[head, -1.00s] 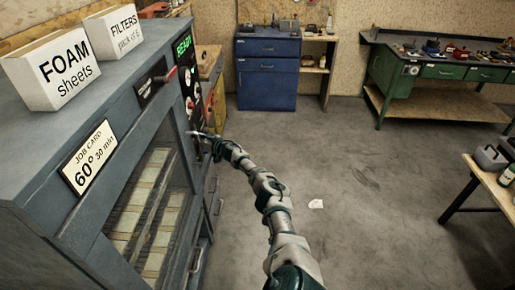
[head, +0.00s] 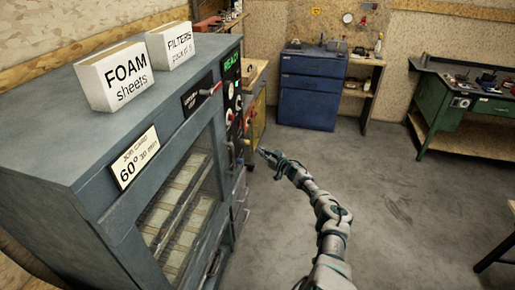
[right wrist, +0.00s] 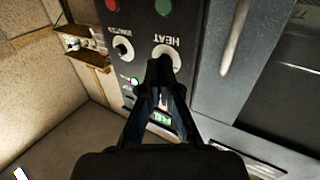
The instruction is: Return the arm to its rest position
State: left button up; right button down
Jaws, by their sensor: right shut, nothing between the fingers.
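My right arm reaches from the bottom of the head view toward the grey oven cabinet (head: 95,150). My right gripper (head: 263,152) is shut and empty, a little to the right of the cabinet's control panel (head: 232,105) in the head view. In the right wrist view the shut fingers (right wrist: 160,70) overlap the panel just below the HEAT knob (right wrist: 166,55); whether they touch anything cannot be told. The picture there is upside down, and a lit green display (right wrist: 160,118) shows partly behind the fingers. My left gripper is not in view.
White boxes labelled FOAM sheets (head: 118,78) and FILTERS (head: 172,45) stand on the cabinet. A blue drawer cabinet (head: 310,90) and a green workbench (head: 455,105) stand at the back. The grey floor (head: 400,220) to the right of my arm is open.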

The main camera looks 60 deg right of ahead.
jog(key=s+a+f+g, duration=0.15)
jog(key=a+f, duration=0.45)
jog(key=f, duration=0.7)
jog(key=s+a+f+g, duration=0.1)
jog(key=a+f+g, duration=0.3)
jog(key=f, duration=0.8)
jog(key=s+a+f+n+g, duration=0.1)
jog(key=s+a+f, duration=0.3)
jog(key=a+f, duration=0.3)
jog(key=s+a+f+g, duration=0.1)
jog(key=s+a+f, duration=0.4)
jog(key=f, duration=0.4)
jog(key=s+a+f+n+g+y, duration=0.1)
jog(key=s+a+f+g, duration=0.1)
jog(key=s+a+f, duration=0.4)
jog(key=s+a+f+g+y, duration=0.1)
jog(key=s+a+f+g, duration=0.1)
jog(key=s+a+f, duration=0.5)
jog(key=s+a+f+n+g, duration=0.1)
jog(key=s+a+g, duration=0.1)
jog(key=s+a, duration=0.5)
jog(key=s+a+f+n+g+y, duration=0.1)
jog(key=s+a+f+g, duration=0.1)
jog(key=s+a, duration=0.6)
jog(key=a, duration=0.7)
jog(key=shift+f+n+g, duration=0.2)
jog(key=shift+n+g, duration=0.1)
jog(key=shift+g, duration=0.05)
jog(key=shift+y, duration=0.3)
